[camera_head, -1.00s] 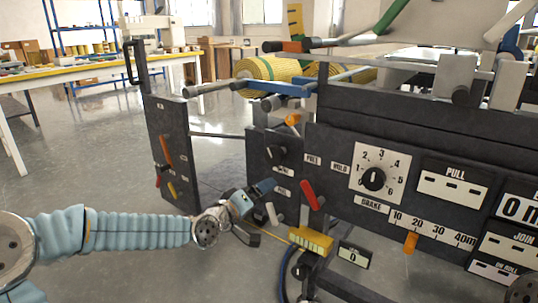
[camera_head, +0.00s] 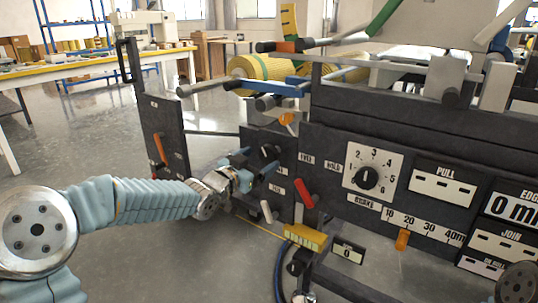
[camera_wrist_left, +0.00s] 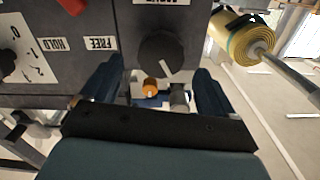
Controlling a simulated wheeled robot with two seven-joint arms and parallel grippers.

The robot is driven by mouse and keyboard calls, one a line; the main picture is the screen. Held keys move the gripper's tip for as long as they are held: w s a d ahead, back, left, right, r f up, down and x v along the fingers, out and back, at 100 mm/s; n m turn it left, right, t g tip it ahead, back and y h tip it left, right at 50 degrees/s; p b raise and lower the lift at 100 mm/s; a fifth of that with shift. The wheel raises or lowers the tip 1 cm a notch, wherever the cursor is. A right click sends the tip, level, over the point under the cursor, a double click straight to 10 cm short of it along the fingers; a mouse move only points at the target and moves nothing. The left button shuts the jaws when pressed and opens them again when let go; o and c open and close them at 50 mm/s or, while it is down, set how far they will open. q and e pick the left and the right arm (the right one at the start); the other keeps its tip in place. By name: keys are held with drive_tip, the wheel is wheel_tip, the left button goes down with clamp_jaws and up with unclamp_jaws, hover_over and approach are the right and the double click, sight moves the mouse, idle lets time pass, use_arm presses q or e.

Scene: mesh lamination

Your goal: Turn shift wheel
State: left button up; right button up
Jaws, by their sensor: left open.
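A round black knob with a white pointer line (camera_head: 268,153) sits on the dark machine panel. It looks like the shift wheel, but its label is too small to read. My left gripper (camera_head: 256,168) is open beside it, with its blue fingers pointing toward the panel. In the left wrist view the knob (camera_wrist_left: 161,55) appears ahead and roughly between the two open fingers (camera_wrist_left: 155,85). I cannot tell whether a finger touches it. My right gripper is not seen.
A red lever (camera_head: 305,192) and a pale lever (camera_head: 266,211) stick out below and beside the knob. A numbered dial (camera_head: 367,177) is farther right. A yellow block (camera_head: 305,237) is below. Open floor lies to the left.

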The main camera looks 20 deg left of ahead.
sight(267, 155)
use_arm(q)
drive_tip(key=x, duration=0.5)
drive_tip(key=shift+w+d, duration=0.1)
drive_tip(key=shift+w, duration=0.1)
